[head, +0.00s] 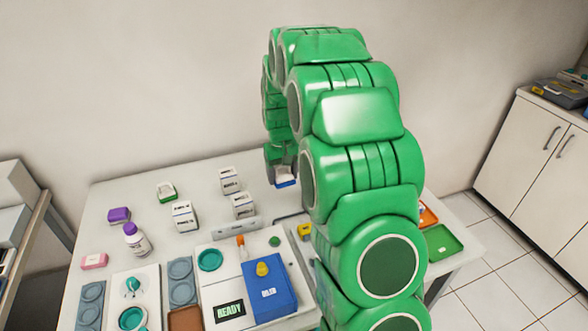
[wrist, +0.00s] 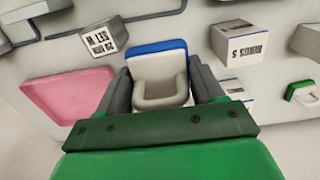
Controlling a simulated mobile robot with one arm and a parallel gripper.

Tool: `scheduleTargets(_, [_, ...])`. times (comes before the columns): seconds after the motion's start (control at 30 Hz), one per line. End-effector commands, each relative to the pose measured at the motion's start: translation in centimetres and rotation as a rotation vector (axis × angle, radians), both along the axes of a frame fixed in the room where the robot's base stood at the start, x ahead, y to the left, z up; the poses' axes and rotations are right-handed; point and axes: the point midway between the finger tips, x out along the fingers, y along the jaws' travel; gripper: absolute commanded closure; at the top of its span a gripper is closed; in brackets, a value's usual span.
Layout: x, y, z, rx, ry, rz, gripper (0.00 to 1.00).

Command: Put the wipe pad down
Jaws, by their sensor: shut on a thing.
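The wipe pad has a blue base and a white looped handle. It shows in the wrist view (wrist: 158,62) between the two grey fingers of my gripper (wrist: 161,84), which is shut on its handle. In the head view my gripper (head: 281,160) is over the back right part of the table, pointing down. The wipe pad (head: 286,182) shows under it, partly hidden by my arm. I cannot tell whether its base touches the table.
A pink flat pad (wrist: 72,94) lies left of my gripper in the wrist view. White labelled boxes (head: 243,205) and a green-based pad (head: 166,191) stand to the left. A blue box (head: 268,288) is nearer. My arm hides much of the table's right side.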

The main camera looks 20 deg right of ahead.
Motion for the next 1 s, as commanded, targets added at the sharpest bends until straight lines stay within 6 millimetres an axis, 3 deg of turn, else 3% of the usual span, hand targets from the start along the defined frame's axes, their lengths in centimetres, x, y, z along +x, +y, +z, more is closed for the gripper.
scheduleTargets(0.17, [0.5,-3.3,0.2,-0.001,-0.001,-0.011,0.62])
scheduleTargets(0.6, [1.1,-16.0,0.5,0.000,0.001,-0.032,0.62])
scheduleTargets(0.8, [0.9,-19.1,0.7,0.000,-0.001,-0.034,0.62])
scheduleTargets(1.0, [1.4,-20.1,0.4,0.000,-0.001,-0.032,0.62])
